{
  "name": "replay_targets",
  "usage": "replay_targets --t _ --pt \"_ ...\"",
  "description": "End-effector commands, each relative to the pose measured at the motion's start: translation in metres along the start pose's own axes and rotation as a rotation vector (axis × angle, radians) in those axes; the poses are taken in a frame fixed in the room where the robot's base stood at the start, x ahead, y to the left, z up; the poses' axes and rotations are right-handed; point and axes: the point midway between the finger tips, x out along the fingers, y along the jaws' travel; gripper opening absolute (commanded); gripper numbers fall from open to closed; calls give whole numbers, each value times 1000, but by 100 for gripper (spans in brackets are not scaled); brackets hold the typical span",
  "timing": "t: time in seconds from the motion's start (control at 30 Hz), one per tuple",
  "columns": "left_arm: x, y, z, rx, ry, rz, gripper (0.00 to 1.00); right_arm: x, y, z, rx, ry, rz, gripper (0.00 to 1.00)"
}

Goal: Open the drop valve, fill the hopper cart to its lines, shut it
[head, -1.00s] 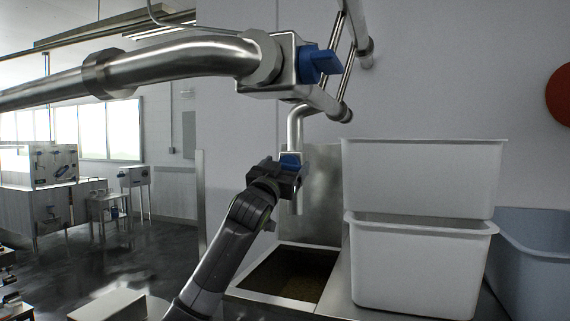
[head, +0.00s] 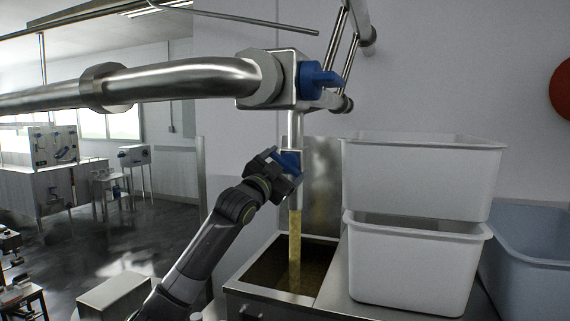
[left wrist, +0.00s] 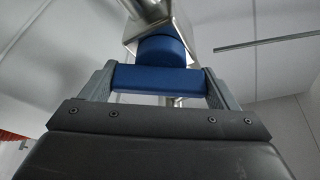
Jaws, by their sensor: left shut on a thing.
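My left gripper (head: 276,176) is shut on the blue handle of the drop valve (head: 291,161). In the left wrist view the blue handle (left wrist: 157,78) lies between both fingers, below the metal valve body. A yellowish stream (head: 295,238) pours from the outlet under the valve. It falls into the open steel hopper cart (head: 323,292) below, which holds dark yellow-brown contents. I cannot make out the fill lines inside. My right gripper is not in view.
A large steel pipe (head: 180,79) with another blue-handled valve (head: 316,80) runs above my left arm. Two stacked white tubs (head: 415,265) stand right of the cart, with a blue-grey tub (head: 535,250) beyond. Open floor lies at left.

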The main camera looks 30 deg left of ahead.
Motion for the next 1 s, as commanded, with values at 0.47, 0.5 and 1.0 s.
replay_targets --t 0.47,0.5,1.0 --pt "0 0 0 1 1 0 100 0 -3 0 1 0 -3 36" --pt "0 0 0 1 1 0 100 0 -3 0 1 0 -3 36" --pt "-36 3 5 8 2 0 100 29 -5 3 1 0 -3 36"
